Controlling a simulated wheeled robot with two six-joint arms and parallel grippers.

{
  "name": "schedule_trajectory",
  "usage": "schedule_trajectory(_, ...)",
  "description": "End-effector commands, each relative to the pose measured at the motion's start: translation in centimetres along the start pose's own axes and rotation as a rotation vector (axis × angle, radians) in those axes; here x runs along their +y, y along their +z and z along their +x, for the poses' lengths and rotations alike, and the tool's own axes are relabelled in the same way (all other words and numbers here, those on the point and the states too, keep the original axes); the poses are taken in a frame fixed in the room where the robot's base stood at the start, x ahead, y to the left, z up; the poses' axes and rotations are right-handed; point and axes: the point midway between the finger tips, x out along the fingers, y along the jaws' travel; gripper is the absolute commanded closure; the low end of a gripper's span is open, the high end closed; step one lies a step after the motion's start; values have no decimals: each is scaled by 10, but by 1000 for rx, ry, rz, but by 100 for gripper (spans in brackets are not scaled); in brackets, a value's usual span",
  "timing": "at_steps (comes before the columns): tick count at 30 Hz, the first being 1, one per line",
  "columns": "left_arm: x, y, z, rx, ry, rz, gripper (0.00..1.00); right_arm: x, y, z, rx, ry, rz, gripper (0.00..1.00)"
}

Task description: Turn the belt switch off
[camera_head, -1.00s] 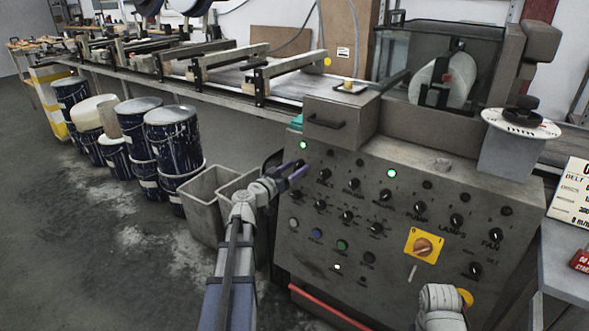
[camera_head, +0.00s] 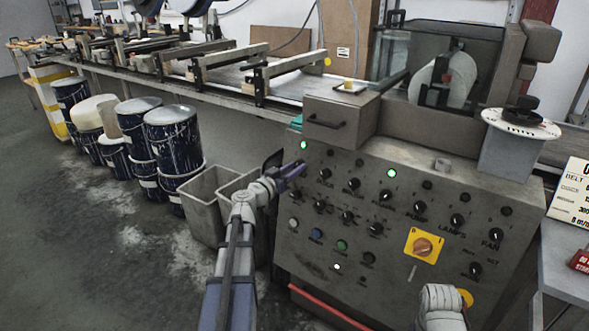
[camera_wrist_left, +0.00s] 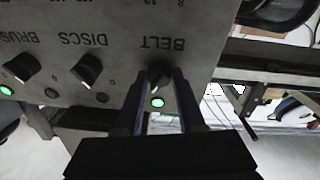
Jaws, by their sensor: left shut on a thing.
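The belt switch is a dark knob (camera_wrist_left: 160,72) under the upside-down BELT label on the grey panel in the left wrist view. My left gripper (camera_wrist_left: 160,82) is shut on it, one finger on each side. A lit green lamp (camera_wrist_left: 157,102) shows between the fingers beside the knob. In the head view my left gripper (camera_head: 297,168) reaches the upper left of the control panel (camera_head: 400,265) and hides the belt switch. The lamp above it (camera_head: 304,145) is lit green. My right gripper is not visible.
More knobs sit close by, such as the DISCS knob (camera_wrist_left: 88,69). An orange rotary switch (camera_head: 424,246) on a yellow plate is lower right. Grey bins (camera_head: 205,200) and paint drums (camera_head: 172,138) stand left of the panel. Open floor lies at the left.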

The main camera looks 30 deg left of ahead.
Motion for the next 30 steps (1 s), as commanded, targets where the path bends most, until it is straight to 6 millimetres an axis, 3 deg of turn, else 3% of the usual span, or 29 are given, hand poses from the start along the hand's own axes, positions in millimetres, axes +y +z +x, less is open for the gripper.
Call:
schedule_trajectory(11, 1, 0, 0, 5, -17, -95, 100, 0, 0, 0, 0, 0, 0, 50)
schedule_trajectory(30, 4, -1, 0, 39, -115, -659, 100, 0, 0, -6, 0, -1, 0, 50)
